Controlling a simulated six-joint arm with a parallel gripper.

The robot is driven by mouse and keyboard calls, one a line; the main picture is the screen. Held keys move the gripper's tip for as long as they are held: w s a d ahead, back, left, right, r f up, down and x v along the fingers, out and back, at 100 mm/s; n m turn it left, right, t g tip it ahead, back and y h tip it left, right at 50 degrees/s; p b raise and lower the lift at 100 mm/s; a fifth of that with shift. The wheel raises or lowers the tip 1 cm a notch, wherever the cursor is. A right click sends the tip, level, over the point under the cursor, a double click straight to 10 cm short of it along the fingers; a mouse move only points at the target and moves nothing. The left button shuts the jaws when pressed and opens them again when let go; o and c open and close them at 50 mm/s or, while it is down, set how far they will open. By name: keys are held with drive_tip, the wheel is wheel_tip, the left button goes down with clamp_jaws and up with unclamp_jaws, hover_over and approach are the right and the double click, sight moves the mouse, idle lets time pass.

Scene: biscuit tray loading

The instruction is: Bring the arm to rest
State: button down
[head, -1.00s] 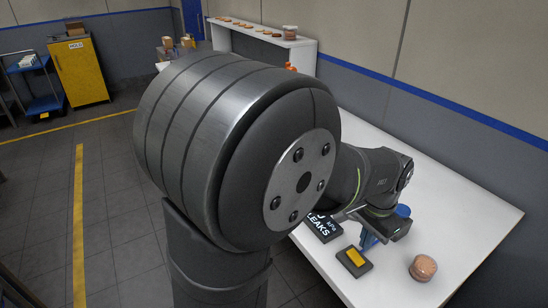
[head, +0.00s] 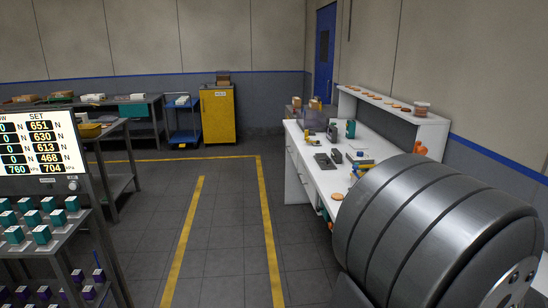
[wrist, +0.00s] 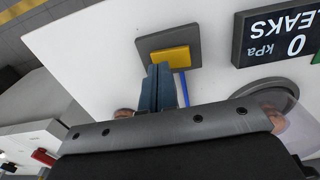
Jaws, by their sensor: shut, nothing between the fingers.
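My gripper (wrist: 166,70) shows in the wrist view with its two blue-grey fingers together and nothing between them. Its tips are in front of a dark grey pad with a yellow block (wrist: 172,58) on it, over the white table (wrist: 95,60). I cannot tell the height of the tips above the pad. In the head view my arm fills the lower right, and the gripper is outside the picture.
A dark display reading LEAKS 0 kPa (wrist: 280,32) lies right of the gripper. A blue rod (wrist: 184,88) is close beside the fingers. In the head view, a shelf (head: 385,104) with biscuits stands behind the white bench, and a yellow cabinet (head: 217,115) stands far back. The floor left of the bench is clear.

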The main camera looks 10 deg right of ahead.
wheel_tip(320, 180, up, 6)
drive_tip(key=shift+f, duration=0.25)
wheel_tip(320, 180, down, 7)
drive_tip(key=shift+f, duration=0.1)
drive_tip(key=w+r+g, duration=0.1)
drive_tip(key=w+r, duration=0.1)
drive_tip(key=r, duration=0.5)
drive_tip(key=w+r+g, duration=0.1)
drive_tip(key=w+r, duration=0.2)
drive_tip(key=r, duration=0.5)
drive_tip(key=shift+r, duration=0.15)
